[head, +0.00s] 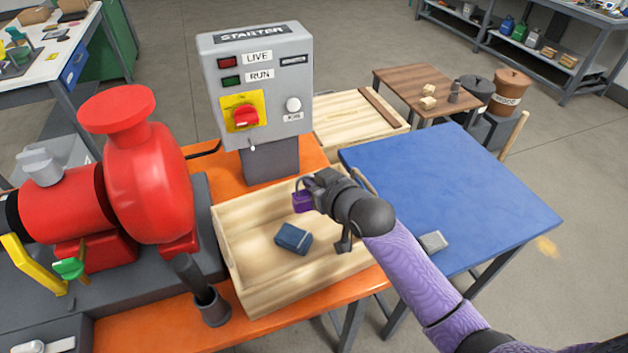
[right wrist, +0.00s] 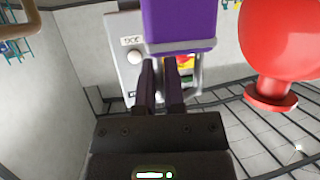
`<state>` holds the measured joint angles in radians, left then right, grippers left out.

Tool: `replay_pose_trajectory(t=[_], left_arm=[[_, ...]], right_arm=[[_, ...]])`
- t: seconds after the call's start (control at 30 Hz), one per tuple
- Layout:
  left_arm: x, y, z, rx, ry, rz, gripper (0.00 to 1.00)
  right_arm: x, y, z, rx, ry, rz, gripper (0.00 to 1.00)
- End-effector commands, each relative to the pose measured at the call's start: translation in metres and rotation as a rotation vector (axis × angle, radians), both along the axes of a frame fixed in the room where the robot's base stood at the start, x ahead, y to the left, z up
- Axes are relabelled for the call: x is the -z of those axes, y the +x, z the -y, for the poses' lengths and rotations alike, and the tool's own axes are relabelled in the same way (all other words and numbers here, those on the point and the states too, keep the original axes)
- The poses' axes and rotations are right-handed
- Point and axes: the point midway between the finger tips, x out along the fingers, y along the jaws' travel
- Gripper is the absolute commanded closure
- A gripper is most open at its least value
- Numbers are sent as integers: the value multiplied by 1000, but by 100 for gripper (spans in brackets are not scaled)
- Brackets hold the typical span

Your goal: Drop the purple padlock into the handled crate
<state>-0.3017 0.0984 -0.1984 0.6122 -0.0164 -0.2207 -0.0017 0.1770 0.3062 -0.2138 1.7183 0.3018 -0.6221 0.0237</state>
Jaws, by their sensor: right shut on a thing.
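The purple padlock (head: 303,201) is at the tip of my right gripper (head: 308,186), over the open wooden crate (head: 238,271). In the right wrist view the padlock's purple body (right wrist: 180,25) fills the top middle, just beyond the fingers of my right gripper (right wrist: 160,72). The fingers are shut on the padlock; the exact grip is partly hidden. The crate is a shallow light-wood box on the orange bench, and my right arm covers part of its right side. My left gripper is not in view.
A dark blue block (head: 293,239) lies inside the crate. The grey starter box (head: 258,85) stands behind it. The red pump (head: 148,180) is to the left, with a dark grey cup (head: 211,307) near the crate. A blue table (head: 455,190) is to the right.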

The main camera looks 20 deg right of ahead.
Motion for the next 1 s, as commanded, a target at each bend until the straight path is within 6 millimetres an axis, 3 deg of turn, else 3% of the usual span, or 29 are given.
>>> replay_pose_trajectory(t=[0.07,0.1,0.27,0.3,0.6,1.0], left_arm=[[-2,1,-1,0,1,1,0],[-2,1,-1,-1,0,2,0],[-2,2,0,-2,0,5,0],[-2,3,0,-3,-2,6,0],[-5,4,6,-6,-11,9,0],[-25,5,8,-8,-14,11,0]], right_arm=[[-2,0,0,0,0,2,100],[-2,0,0,0,0,2,84],[-2,0,0,0,0,1,50],[-2,0,0,0,0,1,47],[-5,-6,2,1,0,0,47],[-36,-79,19,0,-1,-1,47]])
